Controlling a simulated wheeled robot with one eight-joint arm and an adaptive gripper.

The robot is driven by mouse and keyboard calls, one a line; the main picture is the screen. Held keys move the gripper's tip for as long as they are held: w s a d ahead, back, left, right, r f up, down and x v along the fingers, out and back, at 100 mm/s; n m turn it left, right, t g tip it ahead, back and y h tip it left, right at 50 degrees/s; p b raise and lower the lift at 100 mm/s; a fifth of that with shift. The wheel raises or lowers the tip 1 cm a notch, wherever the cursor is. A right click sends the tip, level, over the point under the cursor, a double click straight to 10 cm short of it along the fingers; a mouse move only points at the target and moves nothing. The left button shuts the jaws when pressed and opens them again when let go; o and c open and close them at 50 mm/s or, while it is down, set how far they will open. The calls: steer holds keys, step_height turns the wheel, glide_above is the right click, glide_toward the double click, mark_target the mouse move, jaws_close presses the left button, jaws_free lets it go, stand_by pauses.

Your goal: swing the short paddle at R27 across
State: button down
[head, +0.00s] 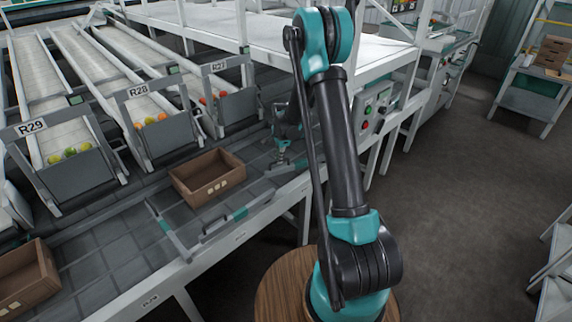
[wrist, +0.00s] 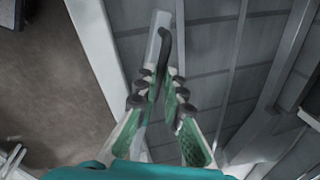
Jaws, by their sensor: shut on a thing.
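The R27 lane (head: 220,85) is a chute with tomatoes at its lower end, beside the belt. My gripper (head: 283,160) is low over the belt to the right of R27, partly behind my arm. In the wrist view, the fingers of my gripper (wrist: 164,82) close in around a dark upright piece at the end of a pale grey bar. This bar looks like the short paddle (wrist: 158,28), and it runs away from the fingertips near the belt's edge. The exact contact is hard to see. In the head view the paddle is mostly hidden by my gripper.
An open brown crate (head: 207,190) stands on the belt (head: 120,215) in front of R28 and R27. A second crate (head: 25,285) is at lower left. A control box (head: 372,110) stands right of my arm.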

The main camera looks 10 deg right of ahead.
steer(key=w+m+h, duration=0.1)
steer(key=w+m, duration=0.5)
steer(key=w, duration=0.8)
steer(key=w+d+m+g+h, duration=0.1)
steer(key=w+d+m, duration=0.7)
steer(key=w, duration=0.4)
steer(key=shift+w+d, duration=0.35)
steer(key=shift+d, duration=0.15)
steer(key=c, duration=1.7)
jaws_free()
steer(key=shift+w, duration=0.1)
steer(key=shift+o, duration=0.5)
step_height(320, 180, up, 12)
steer(key=s+a, duration=0.1)
steer(key=a, duration=0.1)
steer(key=shift+s+f, duration=0.15)
steer(key=shift+s, duration=0.05)
